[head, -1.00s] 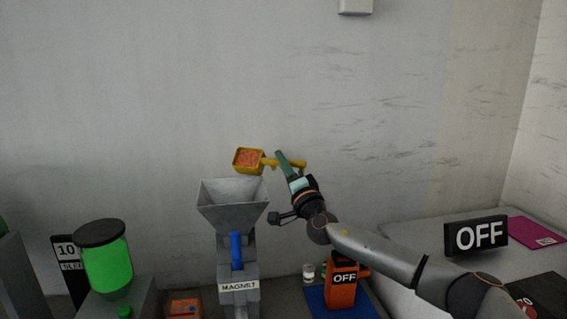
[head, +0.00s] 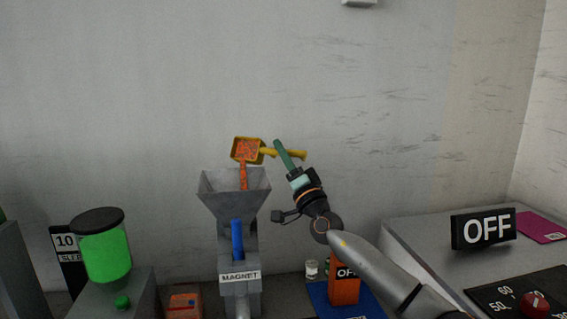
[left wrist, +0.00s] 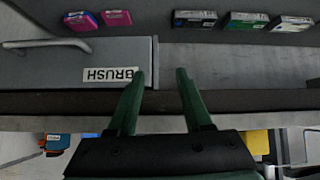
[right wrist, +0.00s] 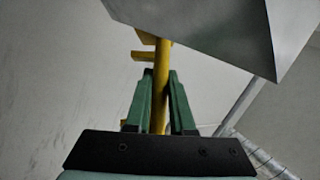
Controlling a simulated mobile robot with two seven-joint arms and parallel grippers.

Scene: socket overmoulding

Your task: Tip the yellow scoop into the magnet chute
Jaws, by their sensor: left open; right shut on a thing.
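The yellow scoop (head: 262,147) is tilted above the chute. Orange granules (head: 243,172) stream from it down into the grey funnel of the magnet chute (head: 222,205), which carries a MAGNET label. My right gripper (head: 287,160) is shut on the scoop's yellow handle. In the right wrist view the handle (right wrist: 161,75) stands between the green fingers (right wrist: 160,105), with the grey funnel (right wrist: 225,30) close above. My left gripper (left wrist: 155,100) is open and empty in the left wrist view, in front of a drawer labelled BRUSH (left wrist: 60,72). It is out of the head view.
A green hopper with a black lid (head: 103,248) and an orange box (head: 184,303) stand left of the chute. An orange device marked OFF (head: 344,290) stands on a blue mat to its right. A grey machine with an OFF sign (head: 484,229) is at far right.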

